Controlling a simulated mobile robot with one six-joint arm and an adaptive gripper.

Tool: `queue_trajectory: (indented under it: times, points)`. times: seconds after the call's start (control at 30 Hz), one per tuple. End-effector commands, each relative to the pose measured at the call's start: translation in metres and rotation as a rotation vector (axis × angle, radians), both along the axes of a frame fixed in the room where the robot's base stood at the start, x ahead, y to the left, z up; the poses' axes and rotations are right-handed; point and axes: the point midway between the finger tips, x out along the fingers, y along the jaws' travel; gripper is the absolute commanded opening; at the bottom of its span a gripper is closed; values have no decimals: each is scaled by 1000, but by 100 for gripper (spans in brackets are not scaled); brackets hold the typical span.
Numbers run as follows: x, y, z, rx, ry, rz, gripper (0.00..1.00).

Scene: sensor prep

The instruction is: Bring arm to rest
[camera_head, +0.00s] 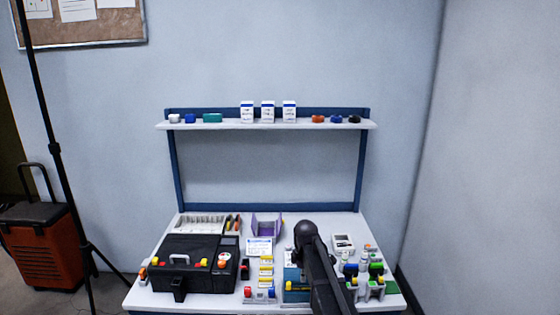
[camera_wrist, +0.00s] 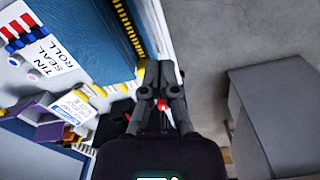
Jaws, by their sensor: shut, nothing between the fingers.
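My gripper (camera_wrist: 160,92) shows in the wrist view with its dark fingers together and nothing between them. It is beside the workbench edge, with floor to its right. In the head view my dark arm reaches over the front right part of the workbench (camera_head: 150,298) and hides some of what lies there. My fingertips cannot be made out in that view.
A black case (camera_head: 185,270) stands on the bench's left, near a purple holder (camera_head: 266,226). A shelf (camera_head: 225,126) holds white boxes. In the wrist view, a grey cabinet (camera_wrist: 275,115) stands right of the clear floor.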

Motion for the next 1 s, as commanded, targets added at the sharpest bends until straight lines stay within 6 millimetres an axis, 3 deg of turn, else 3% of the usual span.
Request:
queue_trajectory:
  times: [0.03, 0.6, 1.0]
  points:
    - [-18, -7, 0, 0, 0, -62, 0]
    - [-163, -64, 0, 0, 0, -925, 0]
    - [-219, -82, 0, 0, 1, -1281, 0]
